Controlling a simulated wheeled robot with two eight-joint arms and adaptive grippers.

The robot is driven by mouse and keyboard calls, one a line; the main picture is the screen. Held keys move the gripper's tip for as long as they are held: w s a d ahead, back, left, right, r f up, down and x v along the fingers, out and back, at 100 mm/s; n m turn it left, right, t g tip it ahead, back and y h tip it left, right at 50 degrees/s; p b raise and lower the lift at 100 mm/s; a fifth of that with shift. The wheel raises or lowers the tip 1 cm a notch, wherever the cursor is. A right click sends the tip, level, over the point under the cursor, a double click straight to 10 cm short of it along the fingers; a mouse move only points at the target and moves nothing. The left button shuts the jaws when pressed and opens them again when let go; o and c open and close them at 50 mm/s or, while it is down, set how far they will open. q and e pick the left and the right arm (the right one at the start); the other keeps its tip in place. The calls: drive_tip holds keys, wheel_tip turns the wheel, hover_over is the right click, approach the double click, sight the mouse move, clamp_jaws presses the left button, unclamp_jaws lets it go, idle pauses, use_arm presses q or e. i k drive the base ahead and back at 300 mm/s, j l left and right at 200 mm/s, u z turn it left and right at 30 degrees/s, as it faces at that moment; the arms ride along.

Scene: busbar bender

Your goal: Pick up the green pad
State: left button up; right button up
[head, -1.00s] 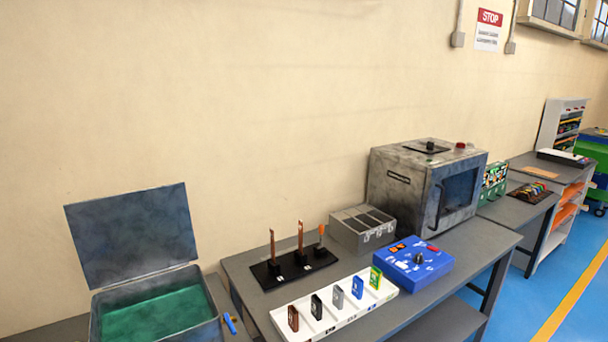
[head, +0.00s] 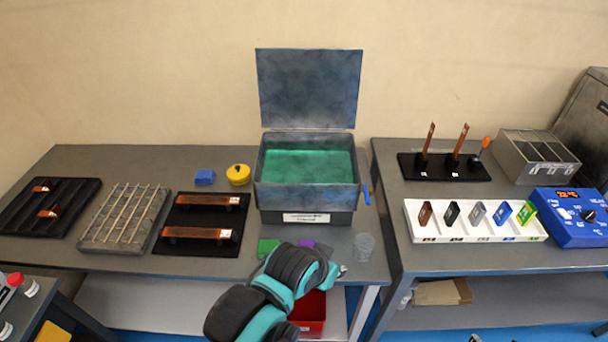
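The green pad (head: 268,247) lies flat near the front edge of the left table, in front of the tank. The arm hides part of it. A black and teal arm of mine, seemingly the left, comes up from the bottom middle and passes just right of the pad. Its gripper is mostly hidden behind the arm, so I cannot tell whether it is open or shut. A purple pad (head: 306,243) and a grey pad (head: 323,249) lie to the right of the green one, partly covered by the arm. My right gripper is not in view.
The open tank (head: 308,196) of green liquid stands behind the pads. A clear cup (head: 364,247) stands at right. A black tray (head: 200,247) with copper bars lies at left. A red bin (head: 311,310) sits below. A gap separates the right table (head: 400,262).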

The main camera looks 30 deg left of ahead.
sight(264, 245)
drive_tip(key=u, duration=1.55)
